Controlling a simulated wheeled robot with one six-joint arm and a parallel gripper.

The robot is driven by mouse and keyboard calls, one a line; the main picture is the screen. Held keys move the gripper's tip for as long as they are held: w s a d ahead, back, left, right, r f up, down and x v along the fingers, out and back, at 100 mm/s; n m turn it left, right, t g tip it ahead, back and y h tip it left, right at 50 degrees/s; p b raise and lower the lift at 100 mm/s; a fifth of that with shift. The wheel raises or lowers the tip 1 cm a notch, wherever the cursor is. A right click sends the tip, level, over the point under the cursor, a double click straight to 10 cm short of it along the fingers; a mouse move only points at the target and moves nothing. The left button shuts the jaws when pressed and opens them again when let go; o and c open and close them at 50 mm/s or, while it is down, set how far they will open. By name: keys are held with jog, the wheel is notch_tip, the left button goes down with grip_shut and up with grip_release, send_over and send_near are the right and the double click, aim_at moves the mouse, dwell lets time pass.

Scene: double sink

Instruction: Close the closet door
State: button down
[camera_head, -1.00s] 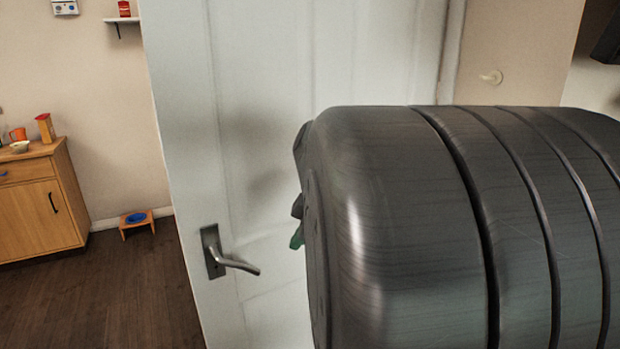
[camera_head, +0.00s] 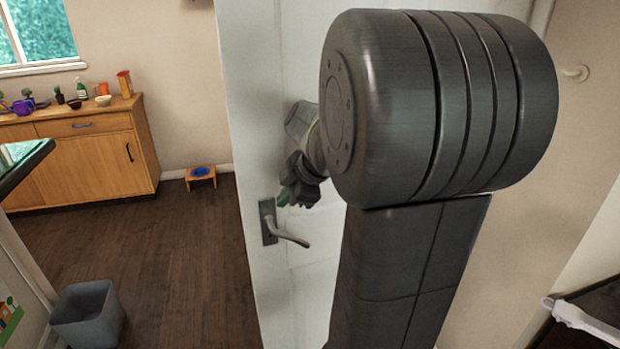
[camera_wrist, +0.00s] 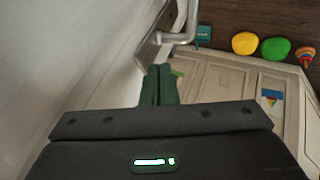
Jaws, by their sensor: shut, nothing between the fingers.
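The white panelled door (camera_head: 262,110) stands open in the middle of the head view, partly hidden by my arm. Its metal lever handle (camera_head: 288,236) is near its left edge. My gripper (camera_head: 284,200) is close to the door face, just above the handle; I cannot tell whether it touches. In the wrist view the gripper's dark green fingers (camera_wrist: 160,84) are shut together and empty. The pale door face (camera_wrist: 60,60) fills the left of that view, and the handle (camera_wrist: 180,32) lies just beyond the fingertips.
A wooden cabinet (camera_head: 95,150) and small orange stool (camera_head: 201,177) stand by the far wall. A grey bin (camera_head: 88,315) is at lower left. Dark floor (camera_head: 175,250) is clear between them and the door. The wrist view shows yellow (camera_wrist: 245,43) and green balls (camera_wrist: 276,49).

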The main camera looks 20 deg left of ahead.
aim_at(272, 198)
jog(key=shift+w+a+r+p, duration=0.1)
jog(key=shift+w+a+p, duration=0.15)
jog(key=shift+w+a, duration=0.35)
jog(key=shift+w+a+r+p, duration=0.1)
jog(key=shift+w+a+p, duration=0.2)
jog(key=shift+w, duration=0.5)
jog(key=shift+a, duration=0.1)
